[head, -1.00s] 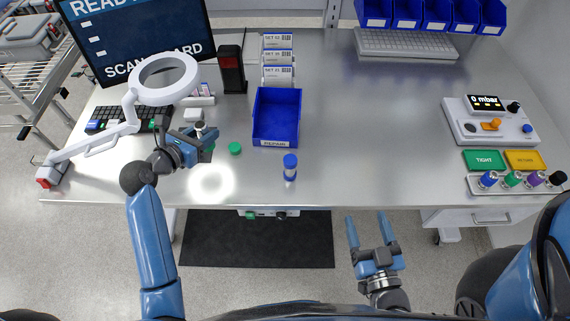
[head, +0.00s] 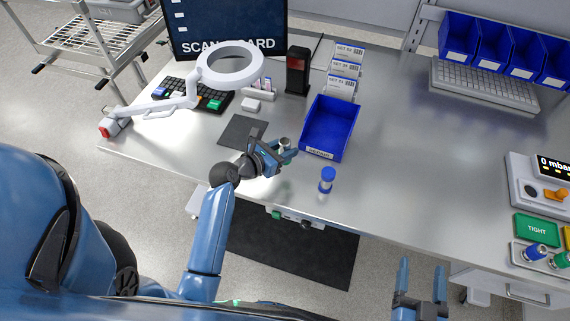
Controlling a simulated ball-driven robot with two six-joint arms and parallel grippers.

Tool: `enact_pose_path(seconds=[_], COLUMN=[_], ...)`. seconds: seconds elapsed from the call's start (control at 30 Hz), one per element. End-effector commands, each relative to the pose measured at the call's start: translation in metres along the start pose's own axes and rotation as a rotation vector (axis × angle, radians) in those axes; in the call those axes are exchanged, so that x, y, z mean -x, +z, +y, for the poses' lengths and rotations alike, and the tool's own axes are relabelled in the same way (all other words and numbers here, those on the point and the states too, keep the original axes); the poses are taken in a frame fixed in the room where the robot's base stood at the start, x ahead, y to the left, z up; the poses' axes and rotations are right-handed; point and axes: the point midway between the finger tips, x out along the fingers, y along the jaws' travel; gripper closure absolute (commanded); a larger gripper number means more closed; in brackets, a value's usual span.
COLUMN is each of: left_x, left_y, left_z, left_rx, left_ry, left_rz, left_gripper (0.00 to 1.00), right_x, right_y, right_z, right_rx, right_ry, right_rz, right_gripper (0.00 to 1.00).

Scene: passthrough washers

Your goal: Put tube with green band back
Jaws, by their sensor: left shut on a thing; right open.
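My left gripper (head: 274,156) is shut on a small upright tube (head: 285,143) over the bench, left of the blue repair bin. The tube has a pale grey top with a hint of green beside it; the fingers hide most of its body, so its band is not clear. A second tube with a blue cap and blue band (head: 327,180) stands upright on the bench near the front edge. My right gripper (head: 421,281) is open and empty, low in front of the bench. At the right edge, a rack (head: 522,258) holds a blue-capped tube (head: 536,252) and a green-capped tube (head: 560,260).
The blue repair bin (head: 345,147) stands right of my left gripper. A ring magnifier (head: 230,78) on a white arm and a dark pad (head: 238,131) are to the left. A green TIGHT pad (head: 536,230) lies behind the rack. The bench's middle right is clear.

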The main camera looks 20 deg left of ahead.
Motion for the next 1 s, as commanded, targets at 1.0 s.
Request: enact_pose_path(seconds=[1.0], left_x=[-0.028], left_y=[-0.075], left_z=[0.000], left_rx=[-0.001], left_ry=[0.001], left_rz=[-0.002], left_gripper=[0.93], right_x=[0.000], right_y=[0.009], right_z=[0.000], right_rx=[0.000], right_ry=[0.000], right_rz=[0.000], right_gripper=[0.31])
